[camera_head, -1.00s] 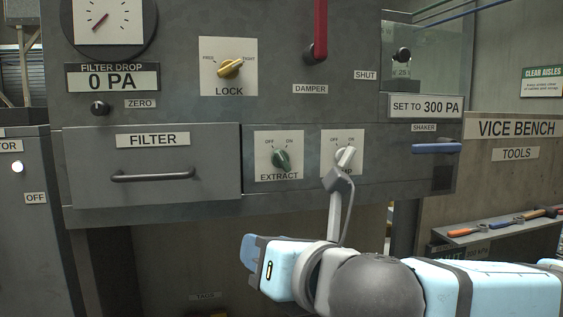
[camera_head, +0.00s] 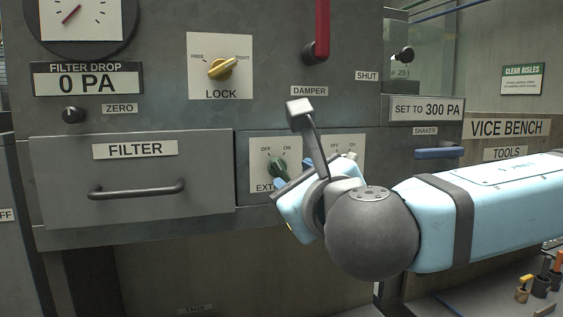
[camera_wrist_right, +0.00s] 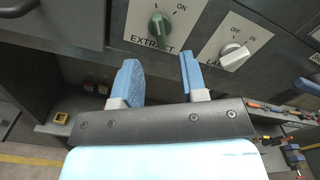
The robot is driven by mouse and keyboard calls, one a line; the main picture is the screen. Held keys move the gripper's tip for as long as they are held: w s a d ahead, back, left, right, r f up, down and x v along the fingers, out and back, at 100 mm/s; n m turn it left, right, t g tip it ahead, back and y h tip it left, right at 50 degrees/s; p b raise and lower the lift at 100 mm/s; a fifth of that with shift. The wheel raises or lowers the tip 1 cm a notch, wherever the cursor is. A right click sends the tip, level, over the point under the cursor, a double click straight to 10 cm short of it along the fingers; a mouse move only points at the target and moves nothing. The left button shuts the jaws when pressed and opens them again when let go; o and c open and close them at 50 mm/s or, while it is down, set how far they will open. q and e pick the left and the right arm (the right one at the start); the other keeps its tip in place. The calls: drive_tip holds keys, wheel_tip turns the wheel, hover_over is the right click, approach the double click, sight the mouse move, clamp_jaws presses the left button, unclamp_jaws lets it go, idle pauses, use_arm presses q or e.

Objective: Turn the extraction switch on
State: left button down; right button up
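The extraction switch is a green knob (camera_head: 277,168) on a pale plate marked EXTRACT, OFF and ON. Its pointer leans up and left, on the OFF side. The knob also shows at the top of the right wrist view (camera_wrist_right: 159,28). My right gripper (camera_wrist_right: 158,62) is open, with two blue fingers apart and nothing between them. The knob lies beyond the fingers, and I see no contact. In the head view the right gripper (camera_head: 293,186) is just below and right of the knob, its fingers mostly hidden, and it covers part of the EXTRACT label. My left gripper is not in view.
A white lamp knob (camera_wrist_right: 233,57) is close on the right of the extraction switch. The filter drawer handle (camera_head: 137,189) sticks out on the left. The yellow lock knob (camera_head: 221,68), red damper lever (camera_head: 321,30) and blue shaker handle (camera_head: 439,153) surround it.

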sight(281, 169)
drive_tip(key=p+x, duration=0.1)
drive_tip(key=x, duration=0.6)
drive_tip(key=shift+w+a+p, duration=0.15)
drive_tip(key=shift+w+p, duration=0.2)
drive_tip(key=shift+p, duration=0.05)
clamp_jaws()
